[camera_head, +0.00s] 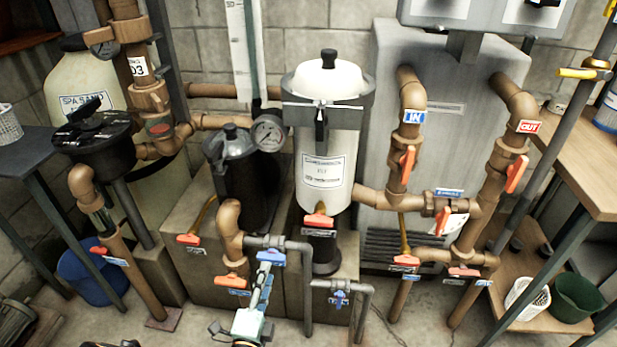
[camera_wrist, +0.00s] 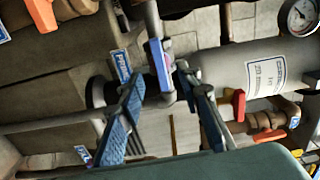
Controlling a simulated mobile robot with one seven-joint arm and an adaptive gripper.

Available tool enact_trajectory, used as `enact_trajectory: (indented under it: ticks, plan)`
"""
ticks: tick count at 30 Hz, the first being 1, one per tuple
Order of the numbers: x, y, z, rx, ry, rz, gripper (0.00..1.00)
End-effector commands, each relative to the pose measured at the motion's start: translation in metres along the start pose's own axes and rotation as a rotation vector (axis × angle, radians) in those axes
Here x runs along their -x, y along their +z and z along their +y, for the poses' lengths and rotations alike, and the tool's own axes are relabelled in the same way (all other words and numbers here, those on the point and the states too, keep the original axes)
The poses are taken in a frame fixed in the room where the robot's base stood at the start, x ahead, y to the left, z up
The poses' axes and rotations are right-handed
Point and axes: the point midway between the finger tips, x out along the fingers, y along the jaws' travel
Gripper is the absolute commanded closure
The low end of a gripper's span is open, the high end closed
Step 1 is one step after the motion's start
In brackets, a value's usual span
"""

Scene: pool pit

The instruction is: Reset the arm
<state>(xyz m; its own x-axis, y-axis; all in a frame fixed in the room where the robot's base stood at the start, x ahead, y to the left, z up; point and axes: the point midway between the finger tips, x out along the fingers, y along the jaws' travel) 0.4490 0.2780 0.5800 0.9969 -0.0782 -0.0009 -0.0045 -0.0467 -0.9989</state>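My gripper (camera_head: 263,278) reaches up from the bottom middle in the head view, in front of the pipes. In the wrist view my gripper (camera_wrist: 160,76) shows two blue-padded fingers spread apart, with nothing clamped between them. A blue valve handle (camera_wrist: 159,64) on a grey pipe lies just past the gap between the fingertips. It also shows in the head view (camera_head: 271,256), close to the fingertips. I cannot tell whether a finger touches it.
A white filter canister (camera_head: 327,165) stands behind the gripper, with a pressure gauge (camera_head: 269,133) to its left. Brown pipes with orange valve handles crowd both sides. A wooden shelf (camera_head: 580,150) is at right, and a blue bucket (camera_head: 92,275) at left. Clear floor is limited.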

Motion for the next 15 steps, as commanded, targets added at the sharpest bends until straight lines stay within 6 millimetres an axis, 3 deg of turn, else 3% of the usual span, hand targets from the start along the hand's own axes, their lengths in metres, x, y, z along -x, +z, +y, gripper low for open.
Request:
enact_trajectory:
  ticks: [6, 15]
  plan:
    - [0.024, 0.000, -0.001, 0.001, 0.000, -0.001, 0.68]
    - [0.027, 0.000, 0.000, 0.000, -0.001, 0.000, 0.68]
